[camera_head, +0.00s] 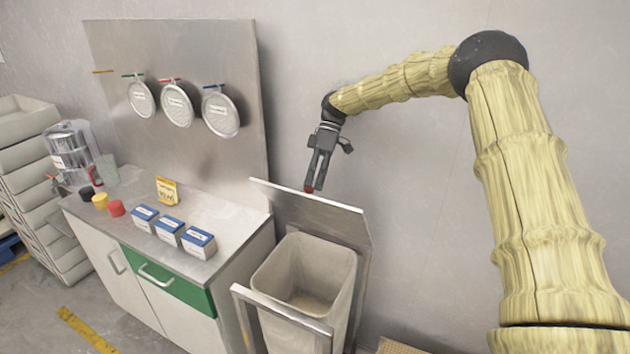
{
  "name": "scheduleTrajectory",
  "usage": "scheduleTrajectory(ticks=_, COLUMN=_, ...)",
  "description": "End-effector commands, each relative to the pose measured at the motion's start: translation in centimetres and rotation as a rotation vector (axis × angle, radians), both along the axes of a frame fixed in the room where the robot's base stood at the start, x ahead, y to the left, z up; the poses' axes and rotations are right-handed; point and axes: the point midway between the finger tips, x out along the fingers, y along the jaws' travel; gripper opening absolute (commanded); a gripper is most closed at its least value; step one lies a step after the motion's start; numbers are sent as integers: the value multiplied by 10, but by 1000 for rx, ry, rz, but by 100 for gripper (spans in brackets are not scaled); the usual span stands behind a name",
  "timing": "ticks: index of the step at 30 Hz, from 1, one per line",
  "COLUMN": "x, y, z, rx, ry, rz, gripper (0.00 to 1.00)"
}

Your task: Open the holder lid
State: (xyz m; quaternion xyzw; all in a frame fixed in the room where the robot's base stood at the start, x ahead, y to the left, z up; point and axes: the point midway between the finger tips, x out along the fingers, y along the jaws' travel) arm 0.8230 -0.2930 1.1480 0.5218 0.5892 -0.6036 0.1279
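A pale bin (325,262) stands open-topped in a metal frame (262,309) at the lower middle. A flat grey panel (335,216) rises upright behind the bin. My gripper (315,183) points down just above the panel's top edge. A small red spot (309,188) shows at its fingertips; I cannot tell whether it is held or whether the gripper touches the panel. The fingers look close together, but their gap is too small to read. A shiny metal machine (70,150) stands at the far left.
A metal counter (215,200) carries several blue-and-white boxes (169,230), a yellow sign (167,191) and small red, yellow and black caps (100,200). Round discs (177,105) hang on the back panel. Stacked crates (40,190) stand left. The wall right of the bin is bare.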

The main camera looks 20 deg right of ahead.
Motion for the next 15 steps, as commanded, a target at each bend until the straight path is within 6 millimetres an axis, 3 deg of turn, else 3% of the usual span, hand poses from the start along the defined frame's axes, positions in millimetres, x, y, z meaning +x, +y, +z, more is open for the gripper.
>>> scheduleTrajectory(ticks=8, x=1, y=0, z=10, rx=1, ry=-3, rz=1, gripper=50)
scheduleTrajectory(ticks=15, x=0, y=0, z=48, rx=1, ry=-4, rz=-1, gripper=50)
